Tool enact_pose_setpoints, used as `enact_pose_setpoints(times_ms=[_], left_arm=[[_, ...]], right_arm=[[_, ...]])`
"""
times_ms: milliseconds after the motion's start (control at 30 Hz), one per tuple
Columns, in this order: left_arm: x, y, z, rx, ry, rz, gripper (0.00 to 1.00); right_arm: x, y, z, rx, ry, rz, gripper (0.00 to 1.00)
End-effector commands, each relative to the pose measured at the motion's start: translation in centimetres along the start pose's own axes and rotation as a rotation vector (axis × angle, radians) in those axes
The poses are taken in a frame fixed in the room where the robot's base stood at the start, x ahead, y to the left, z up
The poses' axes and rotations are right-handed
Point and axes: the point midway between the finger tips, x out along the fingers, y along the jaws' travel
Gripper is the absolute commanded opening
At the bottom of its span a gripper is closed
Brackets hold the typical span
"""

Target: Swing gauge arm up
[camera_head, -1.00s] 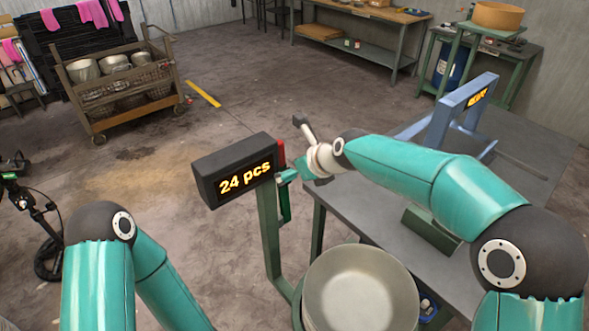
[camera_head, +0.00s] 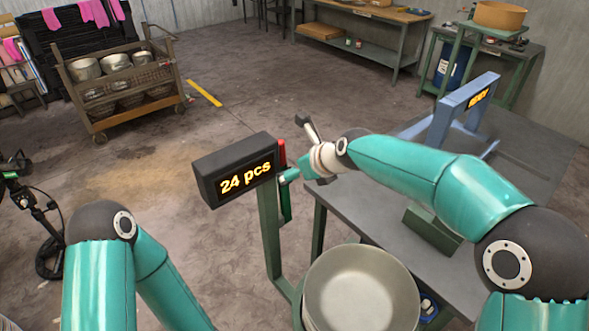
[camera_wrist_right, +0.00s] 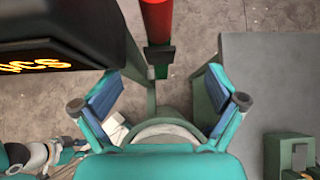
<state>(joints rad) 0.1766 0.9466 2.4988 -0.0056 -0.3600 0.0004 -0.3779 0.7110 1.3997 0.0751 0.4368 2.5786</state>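A red-ended upright bar (camera_head: 282,153), which looks like the gauge arm, stands beside the right edge of the dark "24 pcs" display box (camera_head: 236,168). In the right wrist view its red cylinder (camera_wrist_right: 157,18) and a dark block at its lower end lie ahead, between the lines of my fingers. My right gripper (camera_head: 287,177) is beside the bar in the head view. In the wrist view the right gripper (camera_wrist_right: 157,103) has its blue-padded fingers wide apart, with nothing clamped between them. My left gripper is outside the head view; only its arm shows at lower left.
A grey table (camera_head: 375,222) with a blue frame (camera_head: 465,105) is at the right. The display sits on a green post (camera_head: 270,235). A bowl cart (camera_head: 120,85) stands far left; the floor between is clear.

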Motion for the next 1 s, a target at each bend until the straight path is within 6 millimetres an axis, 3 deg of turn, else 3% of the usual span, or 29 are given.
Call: enact_pose_setpoints(times_ms=[633, 1000], left_arm=[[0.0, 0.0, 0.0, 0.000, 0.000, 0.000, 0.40], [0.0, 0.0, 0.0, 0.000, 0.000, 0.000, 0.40]], right_arm=[[-8.7, -0.1, 0.0, 0.000, -0.001, -0.001, 0.94], [-9.7, 0.0, 0.0, 0.000, 0.001, 0.000, 0.94]])
